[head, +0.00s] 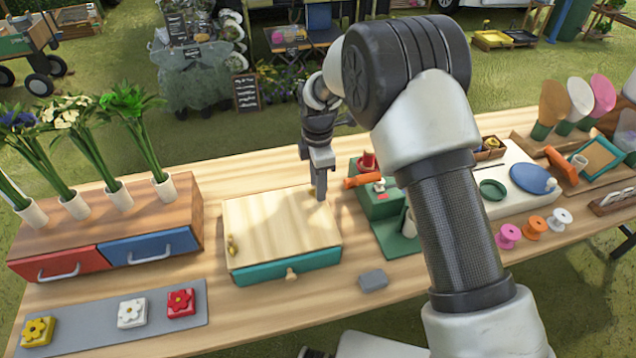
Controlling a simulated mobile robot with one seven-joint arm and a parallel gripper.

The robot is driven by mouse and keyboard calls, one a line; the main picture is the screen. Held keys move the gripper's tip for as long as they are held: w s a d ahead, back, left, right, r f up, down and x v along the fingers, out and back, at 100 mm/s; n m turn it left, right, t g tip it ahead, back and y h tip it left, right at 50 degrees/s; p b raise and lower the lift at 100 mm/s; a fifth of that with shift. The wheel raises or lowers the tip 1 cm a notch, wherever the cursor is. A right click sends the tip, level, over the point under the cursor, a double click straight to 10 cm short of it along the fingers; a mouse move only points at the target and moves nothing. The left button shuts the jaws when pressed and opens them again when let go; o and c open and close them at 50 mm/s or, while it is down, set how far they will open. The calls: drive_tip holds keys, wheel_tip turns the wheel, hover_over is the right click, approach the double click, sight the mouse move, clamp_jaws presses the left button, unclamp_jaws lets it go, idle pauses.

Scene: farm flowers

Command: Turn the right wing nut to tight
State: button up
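A flower press or box with a pale wooden top (275,225) and a teal body (285,272) stands mid-table. A brass wing nut (232,245) shows at the left edge of its top. No wing nut is visible at the right side; my gripper covers that spot. My gripper (320,195) points straight down at the right part of the wooden top, its fingertips at or just above the surface. The fingers look close together. I cannot tell whether they are shut on the right wing nut, which is hidden.
Right of the press stands a green stand (382,203) with an orange-handled part (362,181). A grey block (373,281) lies in front. A drawer box (110,225) with flower vases is at the left. My arm hides part of the table at the right.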

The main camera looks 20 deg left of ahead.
drive_tip(key=shift+c, duration=0.2)
clamp_jaws()
